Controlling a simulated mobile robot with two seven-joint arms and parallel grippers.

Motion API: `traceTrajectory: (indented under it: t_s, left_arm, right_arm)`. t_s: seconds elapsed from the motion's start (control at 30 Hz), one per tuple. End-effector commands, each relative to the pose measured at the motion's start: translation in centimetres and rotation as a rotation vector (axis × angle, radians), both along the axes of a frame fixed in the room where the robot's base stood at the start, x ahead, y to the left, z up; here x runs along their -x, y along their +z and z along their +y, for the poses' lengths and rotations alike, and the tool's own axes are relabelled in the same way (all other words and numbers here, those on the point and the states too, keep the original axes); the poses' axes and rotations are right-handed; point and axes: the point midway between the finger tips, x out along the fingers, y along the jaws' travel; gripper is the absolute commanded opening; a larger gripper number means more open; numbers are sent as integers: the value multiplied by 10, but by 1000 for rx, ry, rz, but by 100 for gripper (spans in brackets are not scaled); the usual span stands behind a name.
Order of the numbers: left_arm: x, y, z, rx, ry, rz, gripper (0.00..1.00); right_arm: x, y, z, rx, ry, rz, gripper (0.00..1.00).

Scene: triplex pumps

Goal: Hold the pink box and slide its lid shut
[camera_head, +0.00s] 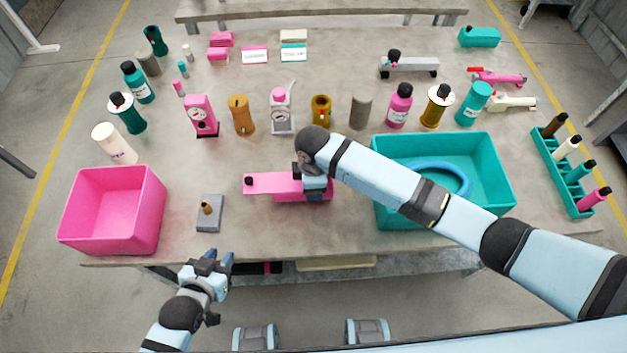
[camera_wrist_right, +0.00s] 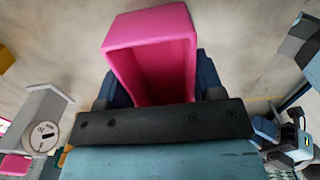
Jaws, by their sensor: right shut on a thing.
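The pink box (camera_head: 310,196) lies on the grey table near its front edge, in the middle of the head view. Its pink lid (camera_head: 270,183) sticks out to the left, with a small dark knob at its far left end. My right gripper (camera_head: 316,186) reaches down over the box's right part and is shut on it, hiding some of it. In the right wrist view, the pink box (camera_wrist_right: 150,50) sits between the dark blue fingers, with a hollow side showing. My left gripper (camera_head: 220,257) is open and empty, in front of the table edge, left of the box.
A grey block with a brass peg (camera_head: 208,212) stands left of the lid. A large pink bin (camera_head: 112,212) is at the left. A teal bin (camera_head: 450,205) with a blue ring lies under my right arm. Bottles and gauges stand in a row behind.

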Motion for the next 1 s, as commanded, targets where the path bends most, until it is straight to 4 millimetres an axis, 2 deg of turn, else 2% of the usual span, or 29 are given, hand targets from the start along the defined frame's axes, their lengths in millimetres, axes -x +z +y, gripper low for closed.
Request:
traceTrajectory:
  t_s: [1.0]
  left_arm:
    - [0, -13, 0, 0, 0, 0, 32]
  right_arm:
    - [0, -31, 0, -1, 0, 0, 34]
